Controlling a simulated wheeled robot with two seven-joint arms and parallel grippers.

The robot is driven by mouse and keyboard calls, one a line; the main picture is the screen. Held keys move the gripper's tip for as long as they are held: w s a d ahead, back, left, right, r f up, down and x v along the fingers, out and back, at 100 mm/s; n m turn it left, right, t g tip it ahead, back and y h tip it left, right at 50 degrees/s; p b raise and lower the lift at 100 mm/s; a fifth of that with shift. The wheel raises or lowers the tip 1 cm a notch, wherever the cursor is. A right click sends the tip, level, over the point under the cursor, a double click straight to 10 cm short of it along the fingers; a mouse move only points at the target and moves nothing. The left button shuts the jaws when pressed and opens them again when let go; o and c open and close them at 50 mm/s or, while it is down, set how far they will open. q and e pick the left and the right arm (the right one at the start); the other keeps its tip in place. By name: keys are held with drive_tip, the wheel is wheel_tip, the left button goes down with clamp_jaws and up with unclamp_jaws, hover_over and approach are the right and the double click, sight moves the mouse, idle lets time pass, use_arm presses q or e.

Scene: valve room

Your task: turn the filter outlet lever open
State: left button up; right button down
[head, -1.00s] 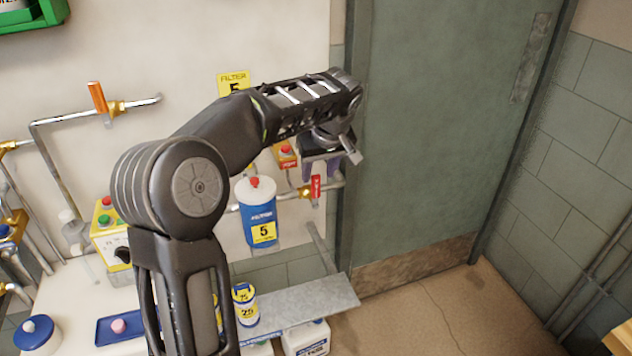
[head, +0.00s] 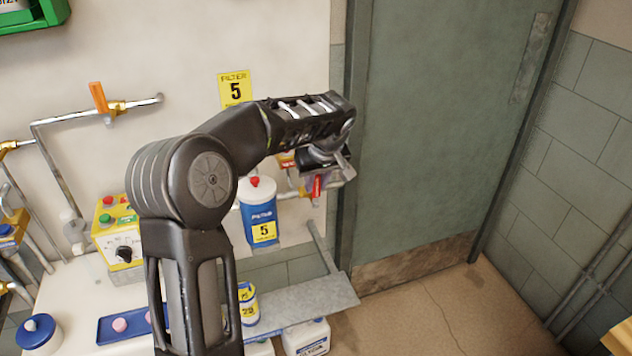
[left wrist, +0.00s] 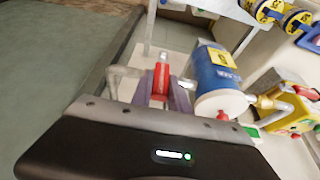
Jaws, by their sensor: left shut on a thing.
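The filter is a blue and white canister (head: 258,222) with a red knob on top and a yellow "5" label, against the wall. The red lever (head: 317,187) is on the pipe just right of it, standing roughly upright and partly covered by my gripper. My left gripper (head: 320,181) reaches down to it from above. In the left wrist view the red lever (left wrist: 160,80) sits between the two purple-grey fingers (left wrist: 162,92), which are shut on it. The canister (left wrist: 216,72) is close beside the fingers there. My right gripper is not in view.
A yellow "FILTER 5" sign (head: 235,89) is on the wall above. An orange-handled valve (head: 99,98) and a yellow control box (head: 117,232) are on the left. A grey shelf (head: 305,300) juts out below. The green door (head: 440,140) stands right of the gripper.

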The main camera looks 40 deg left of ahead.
use_arm(q)
clamp_jaws()
idle(0.9)
